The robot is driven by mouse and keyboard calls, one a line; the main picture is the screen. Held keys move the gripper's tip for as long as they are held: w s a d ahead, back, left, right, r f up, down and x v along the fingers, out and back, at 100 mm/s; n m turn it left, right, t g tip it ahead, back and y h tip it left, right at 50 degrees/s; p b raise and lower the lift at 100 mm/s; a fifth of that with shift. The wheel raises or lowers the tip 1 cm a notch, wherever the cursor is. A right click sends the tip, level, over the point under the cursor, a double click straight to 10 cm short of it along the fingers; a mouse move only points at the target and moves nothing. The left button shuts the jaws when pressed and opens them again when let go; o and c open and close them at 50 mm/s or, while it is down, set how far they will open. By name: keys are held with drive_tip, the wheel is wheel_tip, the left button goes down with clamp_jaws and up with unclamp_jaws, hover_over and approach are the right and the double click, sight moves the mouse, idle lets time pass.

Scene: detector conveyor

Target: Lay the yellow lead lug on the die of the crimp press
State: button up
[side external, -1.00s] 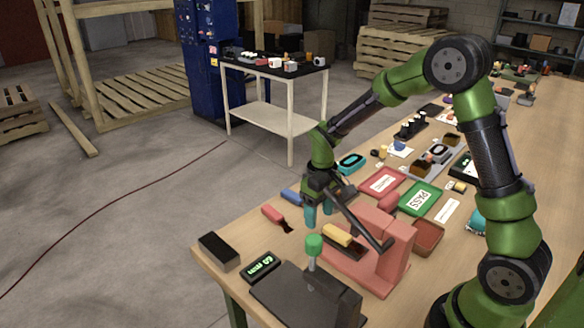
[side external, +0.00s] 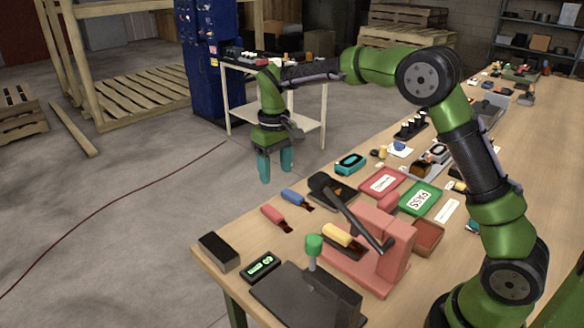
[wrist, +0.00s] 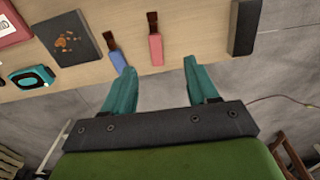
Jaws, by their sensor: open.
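The yellow lug (side external: 338,235) lies on the salmon-red crimp press (side external: 375,245), on the low part under the long dark lever (side external: 358,218). It appears to rest on the die, but the die itself is mostly hidden, so I cannot tell how exactly it is seated. My gripper (side external: 275,180) is open and empty, pointing down beyond the table's far-left edge, well apart from the press. In the wrist view its teal fingers (wrist: 160,72) are spread with nothing between them. The yellow lug and press do not show there.
A red lug (side external: 273,216) and a blue lug (side external: 292,197) lie near the table edge; both show in the wrist view. A dark box (side external: 219,250), a display (side external: 262,266) and a green-knobbed device (side external: 314,245) stand at the front. A dark square tray (wrist: 70,38) lies beside the blue lug.

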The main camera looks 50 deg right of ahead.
drive_tip(key=w+a+f, duration=0.1)
drive_tip(key=w+a, duration=0.3)
drive_tip(key=a, duration=0.1)
drive_tip(key=f, duration=1.3)
drive_tip(key=shift+s+f, duration=0.3)
drive_tip(key=shift+f, duration=0.1)
drive_tip(key=shift+w+r, duration=0.1)
drive_tip(key=shift+r, duration=0.05)
wheel_tip(320, 180, up, 17)
drive_tip(key=s+d+r+m+t+y, duration=0.1)
drive_tip(key=s+d+r+t, duration=0.2)
drive_tip(key=s+r, duration=0.8)
drive_tip(key=s+f+m+t, duration=0.1)
drive_tip(key=s+f+t, duration=0.1)
drive_tip(key=s, duration=0.7)
drive_tip(key=s+d+f+m+t+y, duration=0.1)
drive_tip(key=s+f+t, duration=0.1)
drive_tip(key=s, duration=0.7)
drive_tip(key=shift+s+f+m, duration=0.3)
drive_tip(key=shift+f, duration=0.2)
